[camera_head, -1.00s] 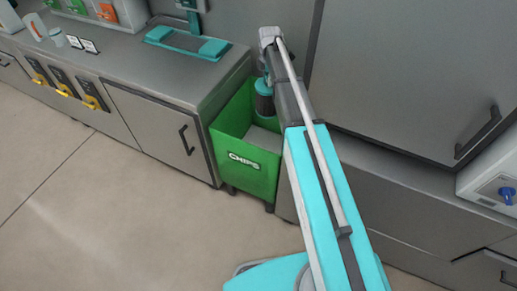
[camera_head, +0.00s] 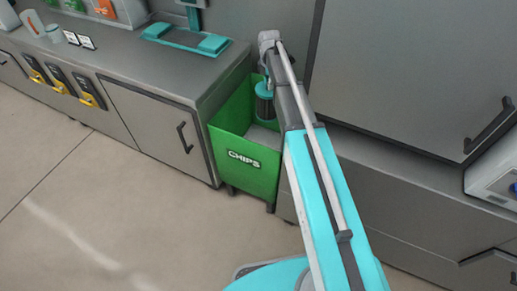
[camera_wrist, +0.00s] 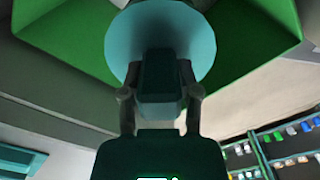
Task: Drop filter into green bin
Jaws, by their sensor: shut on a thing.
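The green bin (camera_head: 245,163), labelled CHIPS, stands on the floor against the cabinets. The filter (camera_head: 264,105), a dark cylinder with teal ends, hangs upright over the bin's opening, near its back wall. My gripper (camera_wrist: 160,97) is shut on a block-like part at the end of the filter, whose round teal end (camera_wrist: 118,45) fills the middle of the wrist view. The bin's green walls (camera_wrist: 62,28) spread behind the filter there. My arm hides the bin's right side in the head view. I cannot tell whether the filter touches the bin.
A grey counter (camera_head: 120,60) with a teal-ended device (camera_head: 185,40) adjoins the bin on the left. Grey cabinets (camera_head: 420,75) stand behind and right of my arm. A white box (camera_head: 492,175) is at the right edge. The floor (camera_head: 110,200) in front is clear.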

